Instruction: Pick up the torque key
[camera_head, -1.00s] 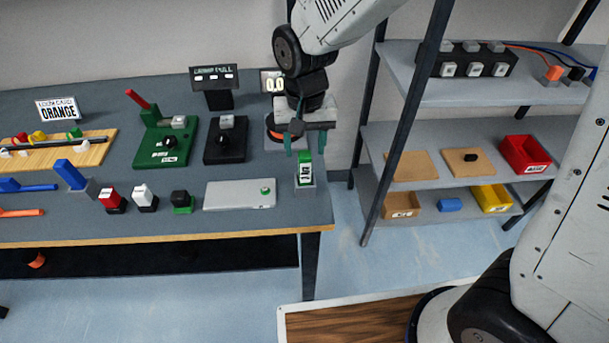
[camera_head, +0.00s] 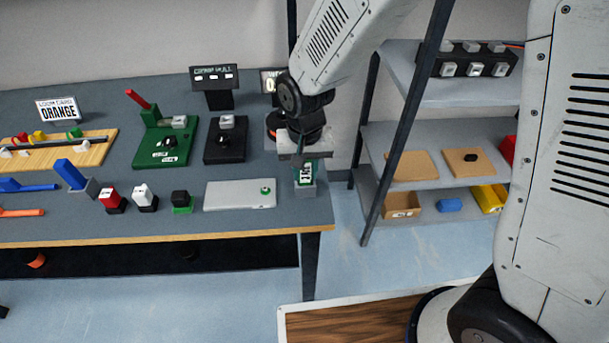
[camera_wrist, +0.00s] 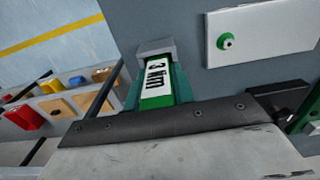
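The torque key is a green upright piece with a white label that looks like "3 Nm". In the head view the key (camera_head: 305,175) stands in a small grey holder (camera_head: 304,190) at the table's right front corner. In the wrist view the key (camera_wrist: 157,82) points from the grey holder (camera_wrist: 153,47) toward my gripper's palm. My gripper (camera_head: 307,172) is over the key from above, one teal finger on each side. In the wrist view the fingers (camera_wrist: 158,85) look spread around it; contact is not clear. The key's top is hidden under the palm.
A pale grey plate with a green button (camera_head: 240,194) lies left of the holder. A black stand (camera_head: 226,140) and a green fixture (camera_head: 165,145) are farther back. A shelf rack (camera_head: 375,190) with bins stands to the right, beyond the table edge.

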